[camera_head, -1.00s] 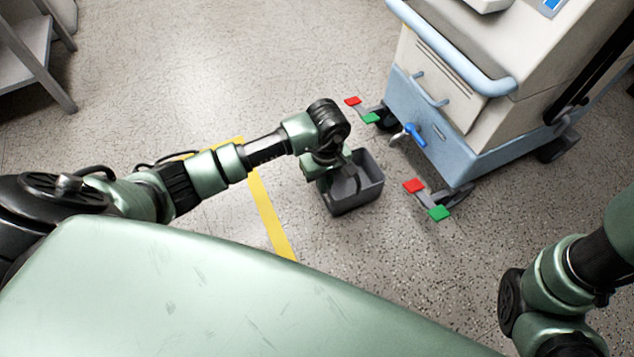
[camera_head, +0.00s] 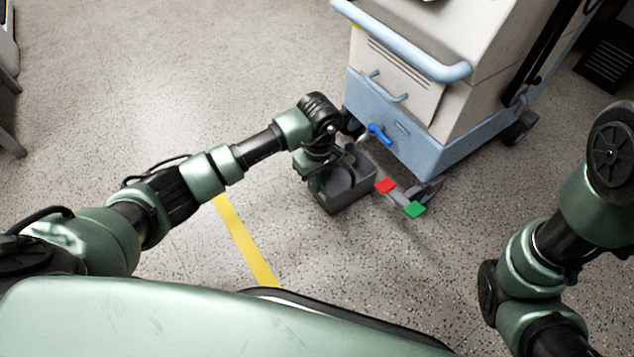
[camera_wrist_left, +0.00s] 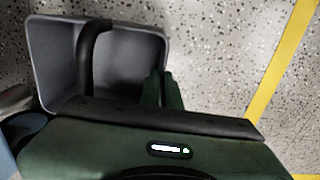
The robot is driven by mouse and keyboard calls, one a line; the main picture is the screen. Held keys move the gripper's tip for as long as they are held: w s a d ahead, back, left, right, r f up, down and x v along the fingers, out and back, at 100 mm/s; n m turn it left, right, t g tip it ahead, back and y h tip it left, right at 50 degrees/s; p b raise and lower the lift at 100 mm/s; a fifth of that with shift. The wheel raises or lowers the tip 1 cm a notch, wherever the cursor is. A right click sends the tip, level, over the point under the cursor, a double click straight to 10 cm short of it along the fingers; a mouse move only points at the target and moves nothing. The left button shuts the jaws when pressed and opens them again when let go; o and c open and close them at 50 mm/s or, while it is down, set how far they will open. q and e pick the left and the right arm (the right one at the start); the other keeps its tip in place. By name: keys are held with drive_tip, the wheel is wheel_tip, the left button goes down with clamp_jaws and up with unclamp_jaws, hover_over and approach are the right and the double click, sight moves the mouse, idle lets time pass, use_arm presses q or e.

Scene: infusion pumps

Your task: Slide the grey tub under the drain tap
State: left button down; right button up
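The grey tub (camera_head: 361,186) is an open box standing on the floor in front of the cart, left of the near red marker. My left gripper (camera_head: 318,172) is low at the tub's left side. In the left wrist view, green fingers (camera_wrist_left: 164,90) straddle the tub's rim and look closed on its wall. A black curved bar crosses the tub (camera_wrist_left: 60,50) there; I cannot tell whether it is a handle. The drain tap (camera_head: 378,133) has a blue lever, low on the cart's front, up and right of the tub. My right gripper is out of view.
The blue and cream cart (camera_head: 420,100) stands on wheels. A red marker (camera_head: 385,186) and a green marker (camera_head: 414,209) sit on its near foot, close beside the tub. Yellow tape (camera_head: 246,240) lies on the floor to the left.

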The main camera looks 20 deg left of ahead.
use_arm(q)
drive_tip(key=shift+f, duration=0.35)
drive_tip(key=c, duration=1.6)
unclamp_jaws()
drive_tip(key=shift+o, duration=0.2)
wheel_tip(320, 180, up, 8)
drive_tip(key=p, duration=0.5)
drive_tip(key=shift+f, duration=0.1)
drive_tip(key=shift+a, duration=0.1)
